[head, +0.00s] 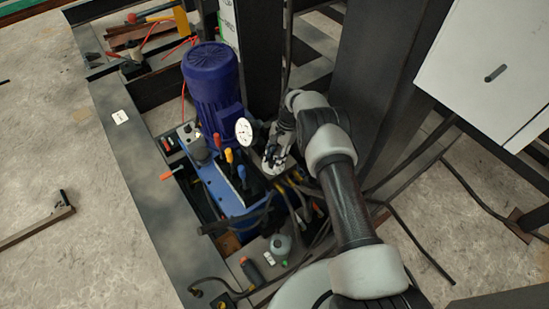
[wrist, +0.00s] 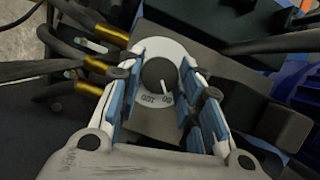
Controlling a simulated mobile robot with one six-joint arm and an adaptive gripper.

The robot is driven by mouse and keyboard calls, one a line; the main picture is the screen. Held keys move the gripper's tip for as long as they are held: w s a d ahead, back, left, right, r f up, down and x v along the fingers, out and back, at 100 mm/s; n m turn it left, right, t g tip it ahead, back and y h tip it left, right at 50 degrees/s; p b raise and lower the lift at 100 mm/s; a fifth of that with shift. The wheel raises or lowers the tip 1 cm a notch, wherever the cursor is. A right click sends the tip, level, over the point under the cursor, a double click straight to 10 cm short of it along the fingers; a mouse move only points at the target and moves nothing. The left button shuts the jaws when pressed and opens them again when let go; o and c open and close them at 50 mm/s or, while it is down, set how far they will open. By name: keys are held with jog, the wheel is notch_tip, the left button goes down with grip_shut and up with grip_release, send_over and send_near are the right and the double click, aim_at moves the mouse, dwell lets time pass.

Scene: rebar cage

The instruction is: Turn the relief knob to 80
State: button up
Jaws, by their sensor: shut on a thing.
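The relief knob (wrist: 159,74) is a dark round knob on a pale dial plate in the wrist view. A white pointer line on it points toward the lower right of the dial, near a number I cannot read for sure; a number that looks like 100, upside down, is to its left. My gripper (wrist: 160,82) has its blue-padded fingers on either side of the knob, shut on it. In the head view my gripper (head: 272,158) is at the hydraulic unit, beside the white gauge (head: 244,130), and the knob is hidden there.
A blue motor (head: 211,85) stands left of my gripper, with orange and blue levers (head: 235,165) close by. Hoses with brass fittings (wrist: 91,95) crowd the knob's left side. A dark column (head: 375,90) and a white cabinet (head: 490,70) stand to the right.

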jog(key=o, duration=1.1)
jog(key=shift+c, duration=0.2)
jog(key=v, duration=1.2)
